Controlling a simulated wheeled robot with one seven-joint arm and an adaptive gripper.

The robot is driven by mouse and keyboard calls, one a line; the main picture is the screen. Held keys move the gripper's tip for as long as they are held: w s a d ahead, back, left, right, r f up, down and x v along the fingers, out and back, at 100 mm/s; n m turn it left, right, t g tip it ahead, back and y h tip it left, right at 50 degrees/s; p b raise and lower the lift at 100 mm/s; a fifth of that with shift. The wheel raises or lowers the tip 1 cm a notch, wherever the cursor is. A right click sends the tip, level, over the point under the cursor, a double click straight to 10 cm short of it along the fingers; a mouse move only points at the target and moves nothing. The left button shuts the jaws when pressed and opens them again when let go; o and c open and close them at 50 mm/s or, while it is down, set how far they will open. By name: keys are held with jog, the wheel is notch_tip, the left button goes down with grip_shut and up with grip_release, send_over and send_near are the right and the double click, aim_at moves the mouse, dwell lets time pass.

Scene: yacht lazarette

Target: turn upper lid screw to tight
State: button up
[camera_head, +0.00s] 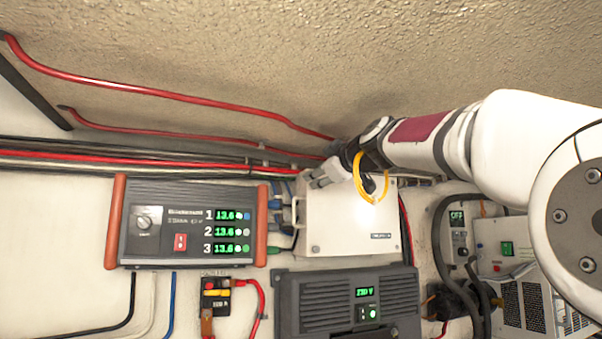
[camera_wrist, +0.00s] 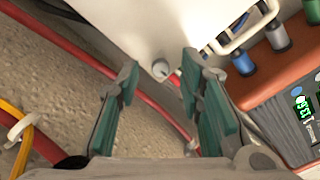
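A white junction box (camera_head: 348,222) with a flat lid is mounted on the wall. In the head view my gripper (camera_head: 322,178) is at the box's upper left corner and hides the upper screw. A lower lid screw (camera_head: 315,249) shows at the lower left corner.
Red cables (camera_head: 190,97) run past the box's top left. A charger (camera_head: 186,224) with green displays stands left, with cable glands (camera_head: 275,218) between. A dark unit (camera_head: 345,303) sits below. A yellow cable loop (camera_head: 368,180) hangs by my wrist.

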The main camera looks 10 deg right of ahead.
jog(key=shift+w+a, duration=0.1)
jog(key=shift+w, duration=0.25)
grip_shut()
jog(key=shift+m, duration=9.1)
